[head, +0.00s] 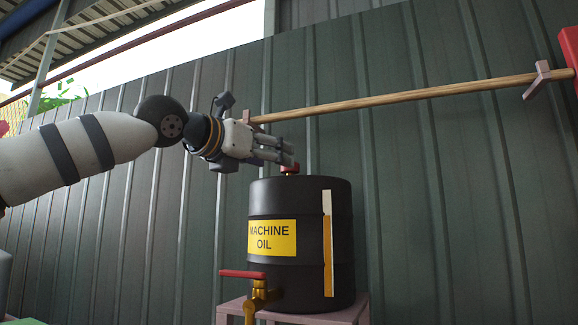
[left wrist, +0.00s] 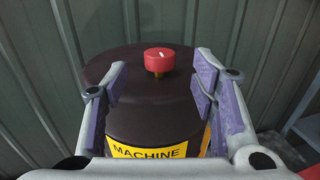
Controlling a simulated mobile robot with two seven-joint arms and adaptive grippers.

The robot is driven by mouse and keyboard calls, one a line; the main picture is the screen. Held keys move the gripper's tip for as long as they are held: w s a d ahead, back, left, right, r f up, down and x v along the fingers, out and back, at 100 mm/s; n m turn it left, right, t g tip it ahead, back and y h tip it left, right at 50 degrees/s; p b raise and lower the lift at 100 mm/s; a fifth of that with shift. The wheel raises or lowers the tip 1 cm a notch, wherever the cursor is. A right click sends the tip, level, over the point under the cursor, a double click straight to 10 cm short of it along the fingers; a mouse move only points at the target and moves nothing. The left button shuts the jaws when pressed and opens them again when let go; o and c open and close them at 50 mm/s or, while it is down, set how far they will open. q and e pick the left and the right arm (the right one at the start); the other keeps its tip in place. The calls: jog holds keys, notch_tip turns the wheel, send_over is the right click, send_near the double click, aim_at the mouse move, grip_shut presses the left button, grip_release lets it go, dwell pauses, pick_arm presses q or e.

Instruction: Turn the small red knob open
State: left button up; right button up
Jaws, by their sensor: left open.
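The small red knob (left wrist: 159,60) sits on top of the black machine oil drum (head: 300,235), on a short brass-coloured stem. In the head view the knob (head: 289,169) is partly covered by my left gripper (head: 291,158). My left gripper also shows in the left wrist view (left wrist: 157,82), open, with one finger on each side of the picture. The knob appears between and a little beyond the fingertips, with clear gaps on both sides. The drum (left wrist: 150,105) bears a yellow label. My right gripper is in neither view.
A brass tap with a red lever handle (head: 242,274) sticks out low on the drum's front. The drum stands on a pinkish stand (head: 345,315). A wooden pole (head: 400,97) runs along the corrugated metal wall (head: 430,200) behind. The space above the drum's right side is clear.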

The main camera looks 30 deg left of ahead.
aim_at(296, 170)
pick_arm(q)
jog(key=w, duration=0.4)
jog(key=w+d, duration=0.1)
jog(key=w, duration=0.1)
jog(key=shift+f, duration=0.1)
jog(key=c, duration=1.1)
jog(key=shift+c, duration=0.2)
jog(key=shift+y, duration=0.5)
jog(key=n+y, duration=0.1)
jog(key=y, duration=0.1)
jog(key=n+y, duration=0.4)
jog(key=y, duration=0.1)
jog(key=shift+d, duration=0.4)
jog(key=n+g+y, duration=0.1)
jog(key=n+y, duration=0.1)
jog(key=n+g+y, duration=0.1)
jog(key=g+y, duration=0.1)
jog(key=y, duration=0.1)
jog(key=shift+w+d+f+n+y, duration=0.1)
jog(key=shift+w+f+n+y, duration=0.1)
jog(key=shift+n+y, duration=0.15)
jog(key=shift+n+g+y, duration=0.6)
jog(key=shift+n+y, duration=0.05)
jog(key=shift+r, duration=0.1)
